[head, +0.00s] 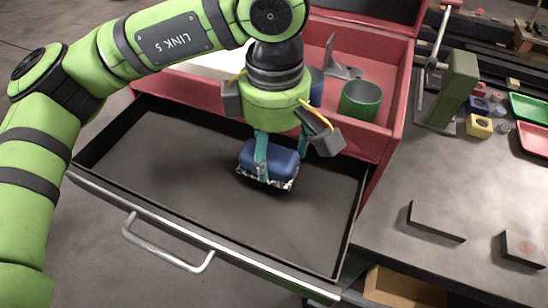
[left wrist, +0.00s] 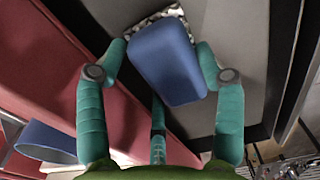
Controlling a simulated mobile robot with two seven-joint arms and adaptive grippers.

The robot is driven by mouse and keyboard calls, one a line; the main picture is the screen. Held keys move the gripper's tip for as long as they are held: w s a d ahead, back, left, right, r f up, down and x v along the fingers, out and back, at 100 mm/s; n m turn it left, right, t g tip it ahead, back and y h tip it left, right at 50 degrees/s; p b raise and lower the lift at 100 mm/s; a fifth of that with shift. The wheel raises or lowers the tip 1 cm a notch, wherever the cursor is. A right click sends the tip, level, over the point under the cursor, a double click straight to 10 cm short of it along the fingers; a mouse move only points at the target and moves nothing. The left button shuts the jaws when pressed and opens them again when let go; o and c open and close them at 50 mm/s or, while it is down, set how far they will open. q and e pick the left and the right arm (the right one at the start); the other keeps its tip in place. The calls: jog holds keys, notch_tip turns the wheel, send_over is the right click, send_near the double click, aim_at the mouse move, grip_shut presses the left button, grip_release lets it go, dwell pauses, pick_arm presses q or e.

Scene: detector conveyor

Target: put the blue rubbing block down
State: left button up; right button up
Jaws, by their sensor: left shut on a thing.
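The blue rubbing block (head: 281,157) has a rounded blue top and a pale, speckled base. It is in the open drawer (head: 150,150) of the red cabinet. My left gripper (head: 275,160) reaches down from above and is shut on the block, with teal fingers on its two sides. In the left wrist view the block (left wrist: 167,60) sits between the fingertips (left wrist: 163,65). I cannot tell whether its base touches the drawer floor. My right gripper is not in view.
The drawer floor is otherwise bare. The red cabinet (head: 395,110) behind it holds a green cup (head: 360,101) and a grey bracket (head: 342,68). On the bench at right are a dark flat block (head: 437,222), a green post (head: 459,85) and an open wooden box (head: 400,288) below.

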aim_at(275, 163)
pick_arm(q)
notch_tip(275, 163, down, 4)
jog(key=shift+r+p, duration=0.15)
jog(key=shift+p, duration=0.35)
jog(key=shift+f, duration=0.2)
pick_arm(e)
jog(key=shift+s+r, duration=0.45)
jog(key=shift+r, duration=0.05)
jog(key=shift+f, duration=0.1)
pick_arm(q)
jog(key=shift+f+b, duration=0.15)
jog(key=shift+b, duration=0.15)
jog(key=o, duration=1.1)
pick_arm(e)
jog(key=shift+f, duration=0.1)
